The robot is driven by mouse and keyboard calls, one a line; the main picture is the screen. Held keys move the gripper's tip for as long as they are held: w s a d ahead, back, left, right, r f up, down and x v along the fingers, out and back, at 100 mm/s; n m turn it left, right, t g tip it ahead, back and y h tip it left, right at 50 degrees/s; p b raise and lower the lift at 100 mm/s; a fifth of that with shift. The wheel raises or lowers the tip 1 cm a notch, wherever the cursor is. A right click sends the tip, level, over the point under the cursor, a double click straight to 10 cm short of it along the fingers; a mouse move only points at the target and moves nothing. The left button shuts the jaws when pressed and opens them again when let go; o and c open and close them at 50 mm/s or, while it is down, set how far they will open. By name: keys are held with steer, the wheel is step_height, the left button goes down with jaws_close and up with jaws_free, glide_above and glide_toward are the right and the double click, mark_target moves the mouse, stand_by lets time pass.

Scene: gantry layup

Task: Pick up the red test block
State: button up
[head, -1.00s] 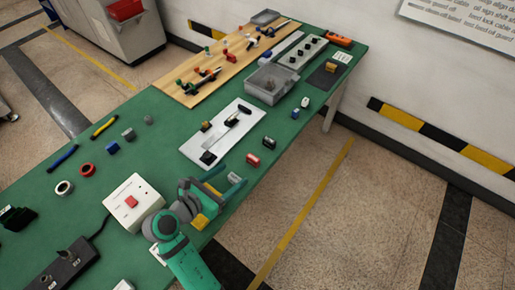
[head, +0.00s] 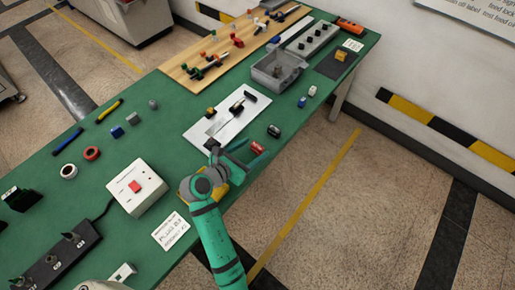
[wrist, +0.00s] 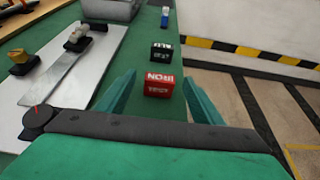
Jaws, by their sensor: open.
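The red test block (wrist: 158,83) lies on the green table in the wrist view, with white lettering on its faces. It sits ahead of and between the two spread teal fingers of my gripper (wrist: 158,97), and no contact shows. In the head view the red block (head: 257,147) is just beyond my gripper (head: 243,158), near the table's right edge, partly covered by a finger. My gripper is open and empty.
A dark block (wrist: 161,52) with white marks stands just behind the red one. A grey bin (head: 268,77) stands farther back. The table's right edge is close to the red block.

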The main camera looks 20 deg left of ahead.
steer(key=shift+w+d+f, duration=0.25)
steer(key=shift+w, duration=0.3)
steer(key=c, duration=1.3)
steer(key=shift+c, duration=0.5)
steer(key=shift+r, duration=0.15)
